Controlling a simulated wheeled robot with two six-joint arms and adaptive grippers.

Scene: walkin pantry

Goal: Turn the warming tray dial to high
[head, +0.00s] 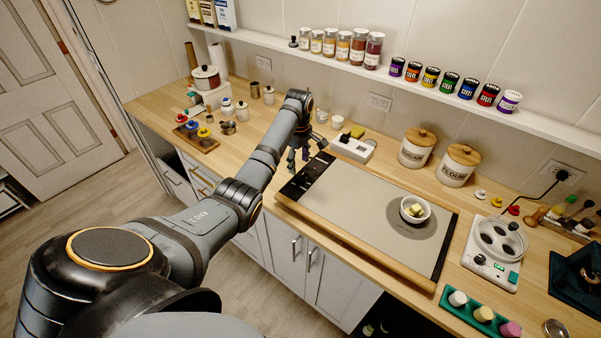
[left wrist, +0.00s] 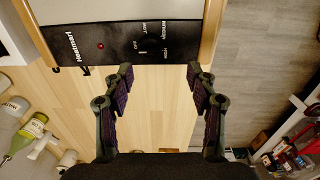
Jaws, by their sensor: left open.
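The warming tray (head: 345,200) lies on the wooden counter, with its black control panel (head: 307,176) at its left end. In the left wrist view the panel (left wrist: 118,42) shows a red light, labels including OFF, MEDIUM and HIGH, and a dark dial (left wrist: 152,48) among them. The dial blends into the panel, so I cannot tell its setting for sure. My left gripper (head: 299,157) is open and empty near the panel's far corner. In the left wrist view its fingertips (left wrist: 160,73) are spread apart just short of the panel, with nothing between them.
A white bowl (head: 415,208) with yellow pieces stands on the tray's right part. A white box (head: 352,148) sits behind the tray, near the gripper. Sugar (head: 417,149) and flour canisters (head: 459,167) stand behind. Bare counter lies left of the panel.

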